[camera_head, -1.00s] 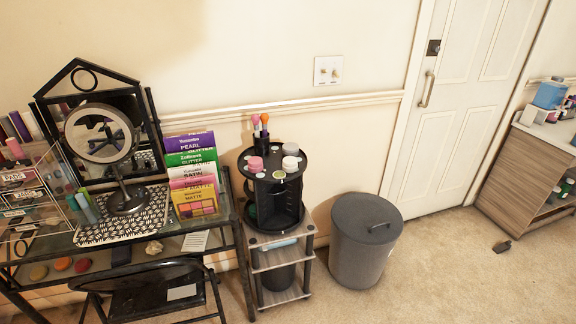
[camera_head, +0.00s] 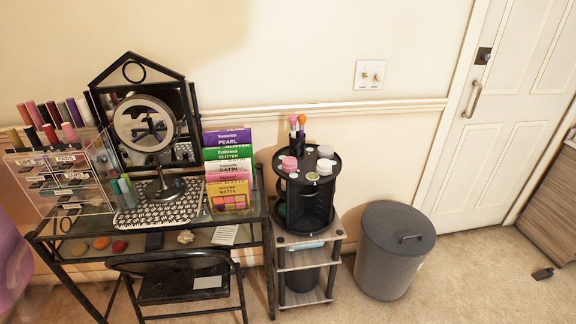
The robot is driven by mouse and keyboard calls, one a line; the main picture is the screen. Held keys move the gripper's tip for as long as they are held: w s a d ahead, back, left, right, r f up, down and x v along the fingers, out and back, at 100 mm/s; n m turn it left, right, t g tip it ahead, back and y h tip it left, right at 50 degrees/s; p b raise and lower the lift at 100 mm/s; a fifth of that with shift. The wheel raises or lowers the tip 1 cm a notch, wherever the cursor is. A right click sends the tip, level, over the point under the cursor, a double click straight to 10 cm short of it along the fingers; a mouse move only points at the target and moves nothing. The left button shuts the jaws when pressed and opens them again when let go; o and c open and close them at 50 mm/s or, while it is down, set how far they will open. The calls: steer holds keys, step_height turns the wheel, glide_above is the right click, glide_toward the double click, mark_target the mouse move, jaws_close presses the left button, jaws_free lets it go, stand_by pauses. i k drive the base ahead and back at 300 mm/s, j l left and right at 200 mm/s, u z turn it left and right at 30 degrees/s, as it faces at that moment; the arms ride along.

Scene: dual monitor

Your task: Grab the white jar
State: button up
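Two small white, round, lidded pieces stand close together on the top tier of a black round organizer. The nearer one looks like a white jar (camera_head: 324,168); the other, a white-topped jar (camera_head: 325,152), is just behind it. I cannot tell which one the task means. The organizer (camera_head: 305,207) stands on a small grey shelf unit. On the same tier are a pink jar (camera_head: 289,164), a small green-topped pot (camera_head: 312,177) and a dark cup of brushes (camera_head: 298,139). My gripper is not in view.
A glass-topped black vanity (camera_head: 85,249) with a round mirror (camera_head: 145,123) stands left of the shelf unit (camera_head: 309,262), with a black chair (camera_head: 180,281) before it. A grey lidded bin (camera_head: 393,250) stands at right. Carpet is open in front of the bin.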

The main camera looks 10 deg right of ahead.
mark_target(324, 167)
steer(key=i+j+z, duration=0.4)
steer(key=i, duration=0.15)
steer(key=i+j+z, duration=0.35)
steer(key=j, duration=0.25)
steer(key=i+j+z, duration=0.4)
steer(key=j, duration=0.3)
steer(key=i+l, duration=0.05)
